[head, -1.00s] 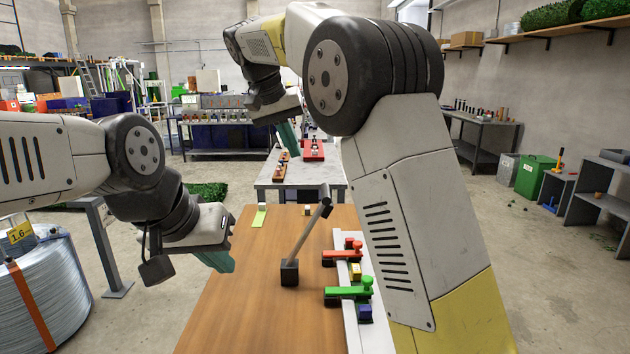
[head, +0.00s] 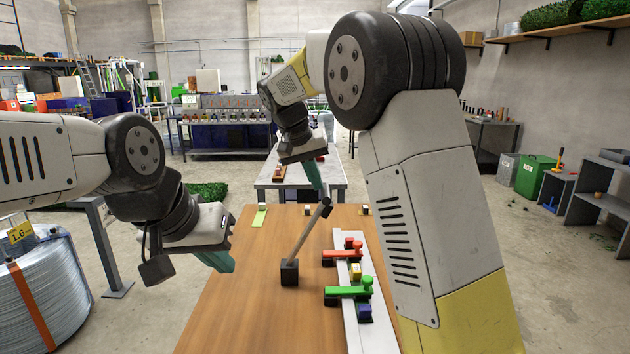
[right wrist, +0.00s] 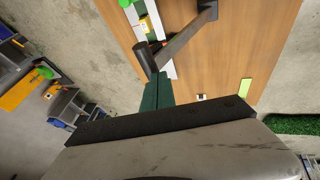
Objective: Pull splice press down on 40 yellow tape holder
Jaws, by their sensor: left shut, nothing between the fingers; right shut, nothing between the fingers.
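A grey lever (head: 308,230) with a dark cylindrical handle (head: 325,207) rises at a tilt from a dark block (head: 289,272) on the wooden table. My right gripper (head: 318,188) is shut and empty, its green fingertips just above the handle in the head view. In the right wrist view the green fingers (right wrist: 157,92) point at the handle (right wrist: 146,62), close to it; I cannot tell whether they touch. My left gripper (head: 222,262) is shut and empty at the table's left edge. A yellow block (head: 355,271) sits on the white strip between the red and green clamps.
A white strip (head: 352,325) on the table's right carries a red clamp (head: 343,256), a green clamp (head: 348,291) and a blue block (head: 364,312). A lime-green piece (head: 259,217) lies at the far left. The table's front left is clear.

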